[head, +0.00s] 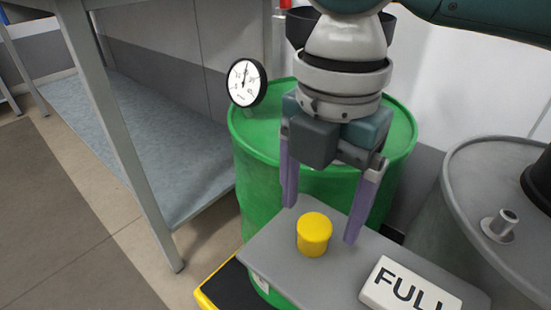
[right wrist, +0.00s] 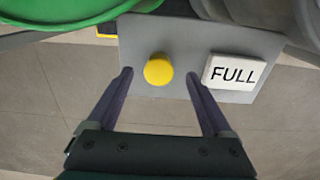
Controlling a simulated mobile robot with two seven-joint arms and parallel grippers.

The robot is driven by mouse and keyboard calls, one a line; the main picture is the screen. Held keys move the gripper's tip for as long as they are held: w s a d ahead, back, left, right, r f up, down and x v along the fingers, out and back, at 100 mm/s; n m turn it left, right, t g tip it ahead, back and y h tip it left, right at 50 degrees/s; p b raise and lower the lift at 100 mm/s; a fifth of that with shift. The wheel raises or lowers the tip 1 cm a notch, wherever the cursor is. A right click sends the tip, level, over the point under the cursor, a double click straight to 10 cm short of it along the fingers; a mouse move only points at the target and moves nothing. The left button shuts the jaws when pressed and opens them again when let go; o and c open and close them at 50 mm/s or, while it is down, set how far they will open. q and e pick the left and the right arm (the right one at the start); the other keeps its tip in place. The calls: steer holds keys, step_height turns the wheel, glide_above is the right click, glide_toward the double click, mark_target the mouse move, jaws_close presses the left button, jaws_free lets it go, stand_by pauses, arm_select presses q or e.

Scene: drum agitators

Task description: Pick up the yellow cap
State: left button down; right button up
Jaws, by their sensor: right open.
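The yellow cap (head: 314,233) stands upright on a grey shelf plate (head: 272,254) in front of the green drum. It also shows in the right wrist view (right wrist: 158,70), between the two finger lines. My right gripper (head: 321,222) is open and points down, with its purple fingers on either side of the cap and apart from it. In the right wrist view my right gripper (right wrist: 160,82) has nothing between its fingers but the view of the cap and plate. I cannot tell the exact height of the fingertips over the plate. My left gripper is not in view.
A white "FULL" sign block (head: 408,288) lies on the plate right of the cap. The green drum (head: 262,165) with a pressure gauge (head: 247,82) stands behind. A grey drum (head: 490,205) is at the right. A metal table (head: 150,125) stands at the left.

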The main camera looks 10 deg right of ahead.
mark_target(316, 224)
step_height(316, 224, down, 4)
steer(key=shift+a+r+b, duration=0.1)
steer(key=shift+r+b, duration=0.1)
steer(key=shift+b, duration=0.45)
steer(key=shift+r, duration=0.1)
steer(key=shift+c, duration=0.7)
jaws_close()
